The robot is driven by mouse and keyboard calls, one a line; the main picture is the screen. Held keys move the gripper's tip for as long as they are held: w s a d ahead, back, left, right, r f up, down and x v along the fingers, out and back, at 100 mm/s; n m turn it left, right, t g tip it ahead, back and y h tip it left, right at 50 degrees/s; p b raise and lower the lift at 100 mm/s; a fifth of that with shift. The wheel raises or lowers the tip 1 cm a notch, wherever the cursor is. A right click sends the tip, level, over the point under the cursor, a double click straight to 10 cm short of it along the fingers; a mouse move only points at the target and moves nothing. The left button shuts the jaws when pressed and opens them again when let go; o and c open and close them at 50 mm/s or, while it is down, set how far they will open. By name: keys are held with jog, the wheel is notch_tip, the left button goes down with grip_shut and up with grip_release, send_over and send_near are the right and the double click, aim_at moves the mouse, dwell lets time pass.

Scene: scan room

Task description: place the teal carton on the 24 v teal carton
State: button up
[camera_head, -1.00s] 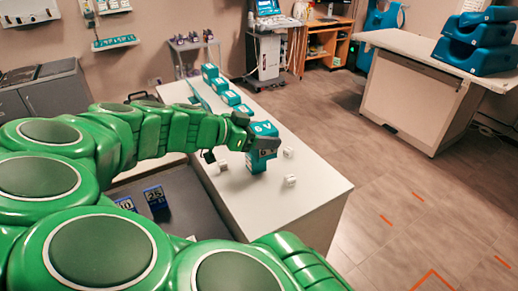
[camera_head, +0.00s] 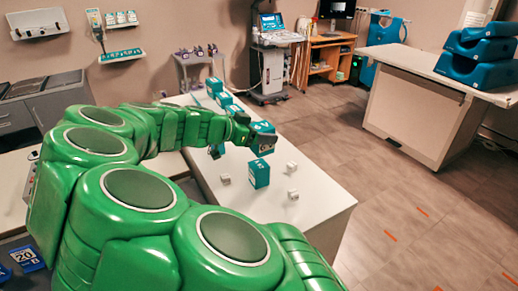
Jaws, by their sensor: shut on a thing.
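My gripper (camera_head: 249,136), at the end of the green arm, is shut on a teal carton (camera_head: 264,140) with white lettering on its top. The held carton is over the white counter (camera_head: 320,199). Another teal carton (camera_head: 259,173) stands upright on the counter just below it in the picture. A narrow strip of light shows between the two cartons, so they look apart. The lettering on the lower carton is too small to read for certain. The far finger and part of the held carton are hidden by the gripper.
Several teal cartons (camera_head: 224,99) stand in a row toward the counter's far end. Small white blocks (camera_head: 293,194) lie around the lower carton. Blue boxes (camera_head: 27,258) show at the lower left. Open floor (camera_head: 400,205) lies to the right.

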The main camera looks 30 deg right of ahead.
jog(key=w+f, duration=0.1)
jog(key=f, duration=0.1)
jog(key=w+d+f, duration=0.1)
jog(key=w+f, duration=0.1)
jog(key=w+d+f, duration=0.1)
jog(key=w+f, duration=0.1)
jog(key=shift+f, duration=1.6)
jog(key=shift+f, duration=0.1)
jog(key=o, duration=1)
jog(key=shift+o, duration=0.2)
jog(key=v, duration=1.2)
jog(key=shift+a, duration=0.1)
